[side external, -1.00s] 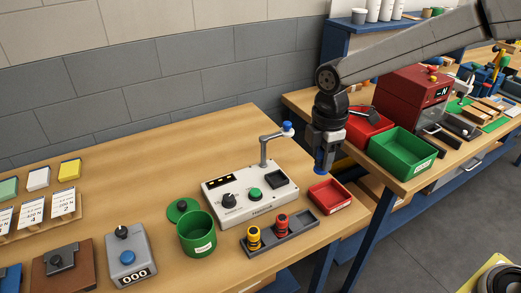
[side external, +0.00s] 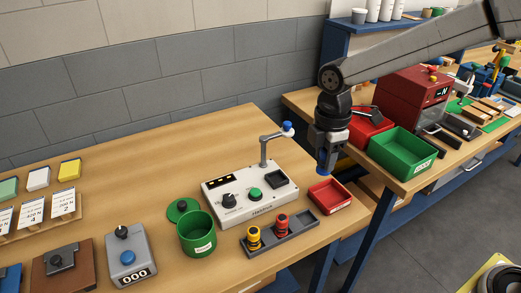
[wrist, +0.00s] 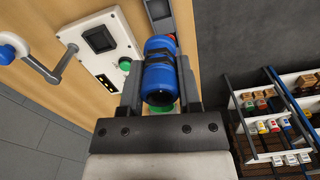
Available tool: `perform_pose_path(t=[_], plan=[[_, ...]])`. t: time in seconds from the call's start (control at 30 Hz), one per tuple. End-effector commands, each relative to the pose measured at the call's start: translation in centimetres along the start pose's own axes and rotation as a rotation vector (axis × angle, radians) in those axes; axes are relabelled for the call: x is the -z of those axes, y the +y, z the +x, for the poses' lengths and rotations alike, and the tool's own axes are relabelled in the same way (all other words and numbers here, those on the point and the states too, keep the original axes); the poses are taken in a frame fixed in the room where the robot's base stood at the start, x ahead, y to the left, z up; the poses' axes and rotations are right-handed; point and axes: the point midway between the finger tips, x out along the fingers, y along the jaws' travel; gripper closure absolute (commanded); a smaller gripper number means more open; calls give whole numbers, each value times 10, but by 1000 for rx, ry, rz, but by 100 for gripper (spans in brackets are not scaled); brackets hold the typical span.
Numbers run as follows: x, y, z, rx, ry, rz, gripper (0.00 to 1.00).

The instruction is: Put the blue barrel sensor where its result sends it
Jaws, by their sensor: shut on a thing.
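My gripper (side external: 325,150) is shut on the blue barrel sensor (wrist: 160,72) and holds it in the air. In the side view the blue barrel (side external: 323,166) shows below the fingers, just above and behind the small red tray (side external: 328,197). The white tester (side external: 235,207) stands to the left, with a dark square socket, a green button, a knob and small yellow lights on its display. The lights are too small to read as a result. A green pot (side external: 197,236) stands left of the tester. In the wrist view the tester (wrist: 107,45) is left of the barrel.
A grey rack (side external: 300,235) holds a yellow barrel (side external: 254,238) and a red barrel (side external: 281,226). A blue-tipped bent arm (side external: 266,148) rises behind the tester. A green bin (side external: 402,158) and a red bin (side external: 368,134) sit on the neighbouring bench.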

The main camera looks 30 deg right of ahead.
Motion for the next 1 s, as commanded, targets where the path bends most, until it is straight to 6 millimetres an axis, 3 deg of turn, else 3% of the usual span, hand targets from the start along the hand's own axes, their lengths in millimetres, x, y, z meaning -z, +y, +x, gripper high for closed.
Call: perform_pose_path(t=[0.37,0.57,0.77,1.0], plan=[[1,1,0,0,0,0,100],[13,7,1,1,0,-1,100],[42,22,4,0,0,-3,100],[96,40,12,1,0,-5,100]])
